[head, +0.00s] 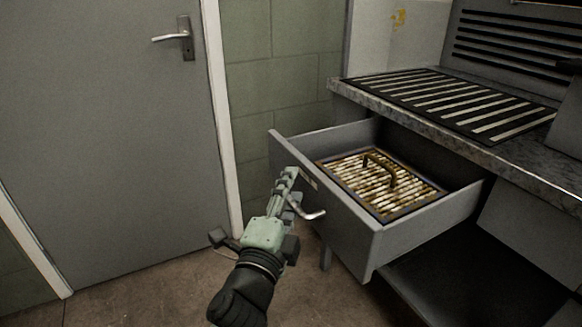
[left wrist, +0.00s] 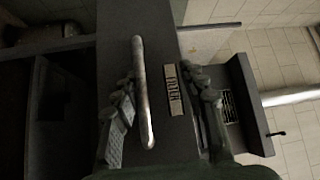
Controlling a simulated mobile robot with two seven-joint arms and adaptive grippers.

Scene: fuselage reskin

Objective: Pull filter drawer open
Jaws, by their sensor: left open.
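The grey filter drawer (head: 345,222) stands pulled out from under the bench. Inside it lies a framed, slatted filter (head: 385,190) with a brown handle on top. My left gripper (head: 290,190) is in front of the drawer front, by its metal bar handle (head: 310,214). In the left wrist view, my left gripper (left wrist: 163,105) is open, and the bar handle (left wrist: 144,95) shows between its two fingers, nearer the left one. A label reading FILTER (left wrist: 174,90) is on the drawer front beside the handle. Whether a finger touches the handle is unclear. My right gripper is out of view.
The bench top (head: 352,91) with a dark slotted grille (head: 450,100) overhangs the drawer. A dark open space lies below the drawer at right. A closed grey door (head: 110,130) stands at left. Bare floor (head: 130,300) lies in front of the door.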

